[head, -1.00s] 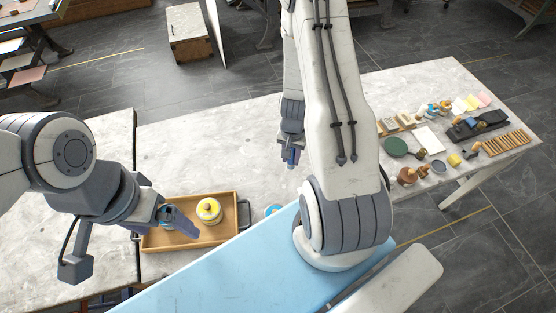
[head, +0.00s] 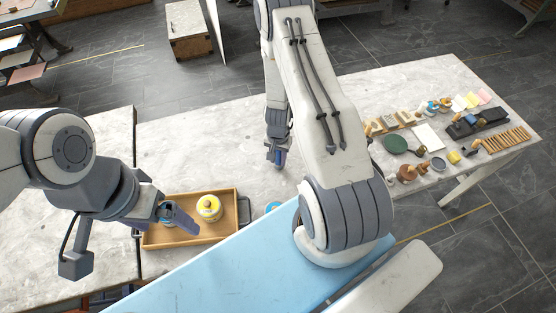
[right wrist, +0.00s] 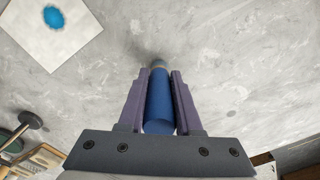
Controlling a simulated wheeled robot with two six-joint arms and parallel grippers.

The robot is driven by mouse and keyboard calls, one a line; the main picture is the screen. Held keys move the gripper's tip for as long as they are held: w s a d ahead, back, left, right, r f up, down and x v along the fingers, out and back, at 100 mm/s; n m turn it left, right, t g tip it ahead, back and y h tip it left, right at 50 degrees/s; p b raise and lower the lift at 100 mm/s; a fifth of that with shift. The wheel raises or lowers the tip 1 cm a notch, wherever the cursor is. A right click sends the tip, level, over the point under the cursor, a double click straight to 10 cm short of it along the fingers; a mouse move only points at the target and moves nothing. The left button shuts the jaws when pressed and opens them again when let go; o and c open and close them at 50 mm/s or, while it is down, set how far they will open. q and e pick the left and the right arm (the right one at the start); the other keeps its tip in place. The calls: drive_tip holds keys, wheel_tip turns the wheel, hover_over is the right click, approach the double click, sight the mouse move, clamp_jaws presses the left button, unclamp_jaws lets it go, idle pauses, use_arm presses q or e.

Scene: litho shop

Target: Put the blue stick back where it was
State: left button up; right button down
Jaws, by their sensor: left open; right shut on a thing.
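The blue stick (right wrist: 160,105) is held between the two fingers of my right gripper (right wrist: 160,78), pointing away from the wrist camera. In the head view my right gripper (head: 277,156) is over the bare pale tabletop right of the tray, with a bit of the stick (head: 283,160) showing at its fingers. I cannot tell whether the stick's far end touches the table. My left gripper (head: 180,218) is open over the wooden tray (head: 185,243).
A white sheet with a blue spot (right wrist: 75,35) lies in the right wrist view's upper left. Tools, a green disc (head: 396,145) and a dark roll (head: 465,130) crowd the table's right end.

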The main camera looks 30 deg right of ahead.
drive_tip(key=c, duration=1)
unclamp_jaws()
drive_tip(key=shift+f, duration=0.15)
drive_tip(key=o, duration=0.4)
